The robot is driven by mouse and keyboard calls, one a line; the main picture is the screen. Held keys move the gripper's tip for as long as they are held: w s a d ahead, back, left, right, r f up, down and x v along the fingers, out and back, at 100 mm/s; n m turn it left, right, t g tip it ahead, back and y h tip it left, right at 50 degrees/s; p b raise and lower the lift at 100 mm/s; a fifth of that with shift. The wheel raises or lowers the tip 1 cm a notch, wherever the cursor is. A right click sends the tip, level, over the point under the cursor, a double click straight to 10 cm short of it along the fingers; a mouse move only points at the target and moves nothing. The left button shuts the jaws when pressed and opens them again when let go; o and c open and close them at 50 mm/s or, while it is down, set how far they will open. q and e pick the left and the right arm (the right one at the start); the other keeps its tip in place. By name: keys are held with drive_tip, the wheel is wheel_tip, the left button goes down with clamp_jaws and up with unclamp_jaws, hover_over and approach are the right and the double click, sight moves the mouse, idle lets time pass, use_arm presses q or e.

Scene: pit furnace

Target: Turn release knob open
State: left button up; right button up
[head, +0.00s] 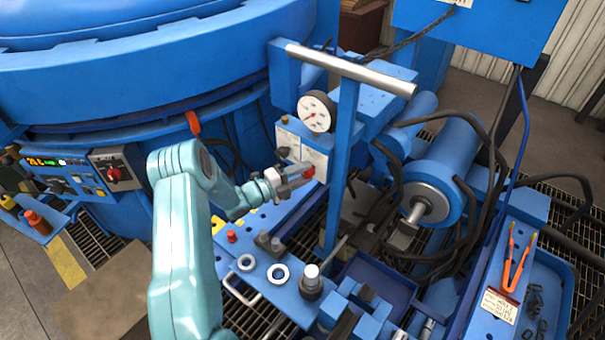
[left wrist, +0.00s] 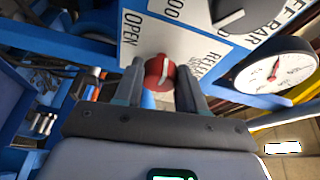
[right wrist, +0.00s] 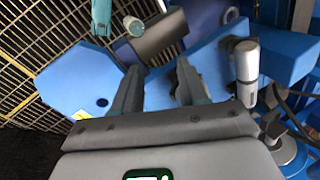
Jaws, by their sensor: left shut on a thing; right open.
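The red release knob (left wrist: 158,72) sits on a white label panel (left wrist: 140,45) with the word OPEN beside it. A pale stripe runs across the knob's face. My left gripper (left wrist: 160,80) is shut on the knob, one finger on each side. In the head view the left gripper (head: 292,180) reaches the panel from the left, and the red knob (head: 308,172) shows at its tip. My right gripper (right wrist: 158,78) is open and empty in the right wrist view, above blue parts. It is not seen in the head view.
A pressure gauge (head: 316,112) is above the panel. A blue post with a steel T-bar (head: 345,68) stands just right of it. A blue cylinder (head: 440,180) and dark hoses crowd the right. A tray (head: 550,290) is at far right.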

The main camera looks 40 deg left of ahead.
use_arm(q)
drive_tip(key=shift+a, duration=0.1)
drive_tip(key=o, duration=1.1)
drive_tip(key=shift+c, duration=0.2)
drive_tip(key=b+v, duration=0.1)
drive_tip(key=v, duration=1.5)
drive_tip(key=shift+s, duration=0.2)
drive_tip(key=shift+s+f, duration=0.1)
